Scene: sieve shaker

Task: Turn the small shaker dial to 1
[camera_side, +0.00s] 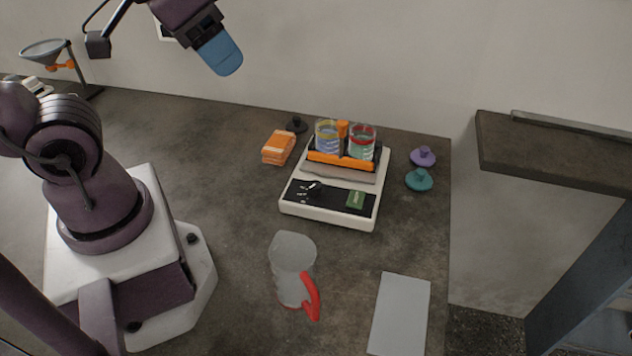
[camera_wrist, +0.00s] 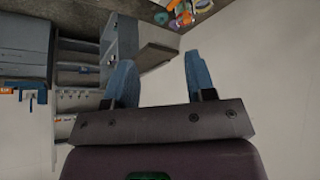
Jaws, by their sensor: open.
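The shaker (camera_side: 326,217) is a white box with a black front panel on the table, right of centre in the side view. Its small dark dial (camera_side: 314,188) sits at the left of the panel, with white marks beside it; the setting is too small to read. A green switch or display (camera_side: 356,200) is at the panel's right. My gripper (camera_side: 222,56) is high up at the top left of the shaker, far from the dial. In the wrist view my gripper (camera_wrist: 160,82) shows two blue fingers spread apart with nothing between them.
Two glass beakers (camera_side: 328,138) (camera_side: 361,143) stand in the shaker's orange holder (camera_side: 338,160). An orange stack (camera_side: 278,148), a dark knobbed piece (camera_side: 297,125), and purple (camera_side: 423,156) and teal (camera_side: 419,180) lids lie around it. A red-handled jug (camera_side: 293,270) and a grey sheet (camera_side: 400,312) are in front.

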